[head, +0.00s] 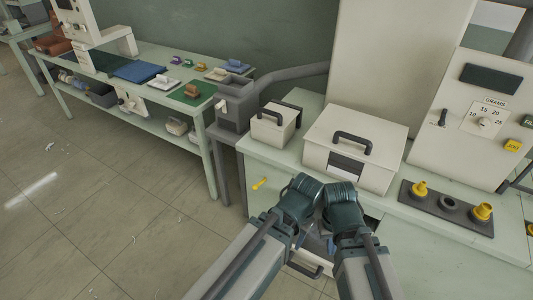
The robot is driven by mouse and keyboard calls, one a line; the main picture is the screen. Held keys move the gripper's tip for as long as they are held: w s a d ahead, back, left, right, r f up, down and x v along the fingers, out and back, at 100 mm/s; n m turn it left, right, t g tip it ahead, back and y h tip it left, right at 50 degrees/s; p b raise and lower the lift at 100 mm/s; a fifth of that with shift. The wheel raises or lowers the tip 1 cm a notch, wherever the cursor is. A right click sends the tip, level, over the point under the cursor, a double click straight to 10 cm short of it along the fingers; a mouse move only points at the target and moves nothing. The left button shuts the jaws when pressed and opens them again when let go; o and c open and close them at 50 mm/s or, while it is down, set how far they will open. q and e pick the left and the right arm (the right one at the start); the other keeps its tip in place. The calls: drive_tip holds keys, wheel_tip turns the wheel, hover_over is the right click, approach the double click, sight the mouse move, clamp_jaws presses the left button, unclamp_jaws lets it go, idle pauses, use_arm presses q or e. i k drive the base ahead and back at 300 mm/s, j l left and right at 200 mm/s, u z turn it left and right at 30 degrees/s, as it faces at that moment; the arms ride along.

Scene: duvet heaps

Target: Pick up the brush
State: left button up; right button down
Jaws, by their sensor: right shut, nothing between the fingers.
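I cannot make out a brush for certain in the head view. Several small items lie on the workbench at the back left, too small to identify; one is a brown piece (192,90) on a green mat (205,97). My right gripper (331,243) is shut and empty, low in front of the pale green cabinet, far from that bench. My left gripper is beside it, mostly hidden by my own arm links, and its jaws cannot be read.
The workbench (168,119) has a lower shelf and a blue cloth (139,71). On the cabinet (262,165) stand a white box (275,124), a larger lidded box (378,130) and a dark plate (420,203) with yellow knobs.

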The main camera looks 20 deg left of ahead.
sight(192, 92)
drive_tip(key=i+j, duration=0.25)
drive_tip(key=j, duration=0.2)
drive_tip(key=i+j, duration=0.25)
drive_tip(key=j, duration=0.25)
drive_tip(key=i+j, duration=0.25)
drive_tip(key=j, duration=0.2)
drive_tip(key=i+j, duration=0.25)
drive_tip(key=j, duration=0.2)
drive_tip(key=i+j, duration=0.25)
drive_tip(key=j, duration=0.25)
drive_tip(key=i+j+u, duration=0.1)
drive_tip(key=i+j, duration=0.15)
drive_tip(key=j, duration=0.2)
drive_tip(key=i+j, duration=0.25)
drive_tip(key=j, duration=0.2)
drive_tip(key=i+j, duration=0.25)
drive_tip(key=j, duration=0.2)
